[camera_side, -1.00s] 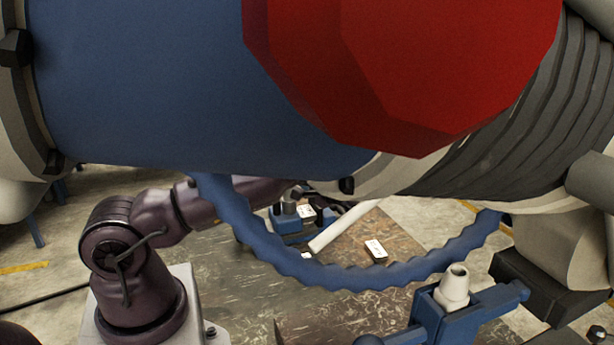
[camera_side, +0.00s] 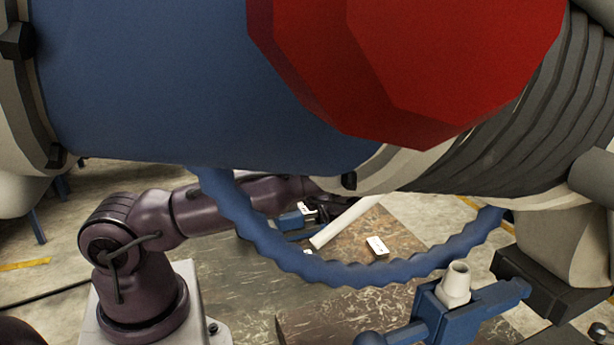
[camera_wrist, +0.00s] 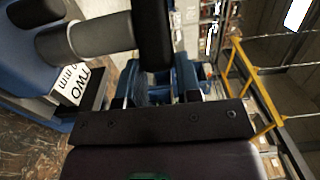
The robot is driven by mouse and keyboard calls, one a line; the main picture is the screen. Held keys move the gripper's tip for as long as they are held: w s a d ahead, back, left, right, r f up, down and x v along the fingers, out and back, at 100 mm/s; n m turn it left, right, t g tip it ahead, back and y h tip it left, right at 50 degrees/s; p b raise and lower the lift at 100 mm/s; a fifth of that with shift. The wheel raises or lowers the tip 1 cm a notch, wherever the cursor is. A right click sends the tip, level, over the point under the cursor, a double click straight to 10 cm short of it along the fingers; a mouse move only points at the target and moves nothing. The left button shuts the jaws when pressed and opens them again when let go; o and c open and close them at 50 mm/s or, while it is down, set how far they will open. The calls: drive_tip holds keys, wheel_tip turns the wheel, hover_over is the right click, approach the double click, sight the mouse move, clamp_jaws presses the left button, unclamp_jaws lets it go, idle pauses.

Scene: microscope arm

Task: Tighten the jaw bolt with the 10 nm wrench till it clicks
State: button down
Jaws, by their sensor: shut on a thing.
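I cannot tell whether this part belongs to the wrench. A grey bar with black ends (camera_wrist: 102,36) crosses the upper left, beyond the fingers. In the side view, my gripper's end is mostly hidden behind large blue and red bodies. A pale rod (camera_side: 345,222) leans near it. The jaw bolt cannot be made out.
A large blue cylinder (camera_side: 180,90) and a red faceted knob (camera_side: 400,60) block most of the side view. A blue wavy hoop (camera_side: 330,273) hangs below. A blue fixture with a pale cone (camera_side: 456,284) stands front right. A white card (camera_side: 377,246) lies on the table.

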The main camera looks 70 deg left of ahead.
drive_tip(key=shift+s+d+r+m+t+h, duration=0.15)
drive_tip(key=shift+s+m+t, duration=0.1)
drive_tip(key=shift+m+t, duration=0.4)
drive_tip(key=shift+s+d+f+m+t+h, duration=0.1)
drive_tip(key=shift+s+m+t, duration=0.2)
drive_tip(key=shift+t, duration=0.6)
drive_tip(key=shift+s+d+r+m+t+h, duration=0.1)
drive_tip(key=shift+s+d+m+t, duration=0.1)
drive_tip(key=shift+m+t, duration=0.45)
drive_tip(key=shift+r, duration=2.95)
